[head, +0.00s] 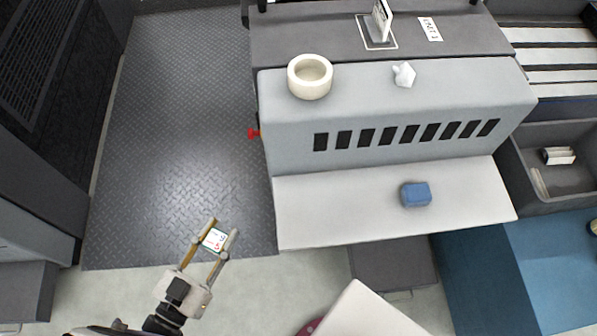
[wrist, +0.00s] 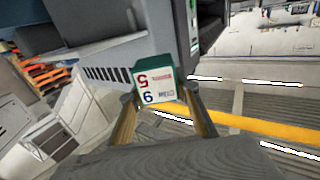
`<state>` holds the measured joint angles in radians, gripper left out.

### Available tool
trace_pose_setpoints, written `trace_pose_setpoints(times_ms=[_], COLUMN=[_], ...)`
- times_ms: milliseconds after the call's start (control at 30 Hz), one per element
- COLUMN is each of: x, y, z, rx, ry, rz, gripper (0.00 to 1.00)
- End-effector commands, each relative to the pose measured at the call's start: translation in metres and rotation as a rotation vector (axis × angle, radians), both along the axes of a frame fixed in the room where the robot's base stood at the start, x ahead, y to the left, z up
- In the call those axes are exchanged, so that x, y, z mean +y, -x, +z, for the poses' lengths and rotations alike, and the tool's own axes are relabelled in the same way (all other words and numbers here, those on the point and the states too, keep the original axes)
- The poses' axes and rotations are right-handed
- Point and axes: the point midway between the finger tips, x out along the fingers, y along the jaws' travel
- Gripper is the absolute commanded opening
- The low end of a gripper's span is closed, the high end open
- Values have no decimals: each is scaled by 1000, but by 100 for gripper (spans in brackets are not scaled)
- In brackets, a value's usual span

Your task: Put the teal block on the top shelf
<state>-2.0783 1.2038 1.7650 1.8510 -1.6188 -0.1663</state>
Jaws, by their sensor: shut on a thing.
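My gripper (head: 223,229) is shut on the teal block (head: 214,239), which has a white face with printed numbers and letters. It holds the block above the floor, left of the grey machine and apart from it. In the wrist view, the teal block (wrist: 153,86) sits between the fingertips, with its teal edge and its white printed face showing. The machine has stepped levels: a low light-grey ledge (head: 330,215), a higher grey surface (head: 440,90) above a row of dark slots, and a darker surface (head: 310,38) behind. Which one is called the top shelf is not marked.
A blue block (head: 416,194) lies on the low ledge. A cream ring-shaped bowl (head: 310,82) and a small white faceted object (head: 404,74) stand on the higher surface. A red knob (head: 254,133) sticks out of the machine's left side. A dark bin (head: 560,185) is at right.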

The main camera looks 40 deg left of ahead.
Motion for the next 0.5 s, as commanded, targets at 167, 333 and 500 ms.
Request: trace_pose_setpoints(times_ms=[167, 333, 500], x=[-57, -114, -167], y=[9, 14, 15], z=[-17, -24, -21], rx=[-4, -4, -2], ry=[3, 3, 2], rz=[-64, -124, -176], gripper=[9, 9, 9])
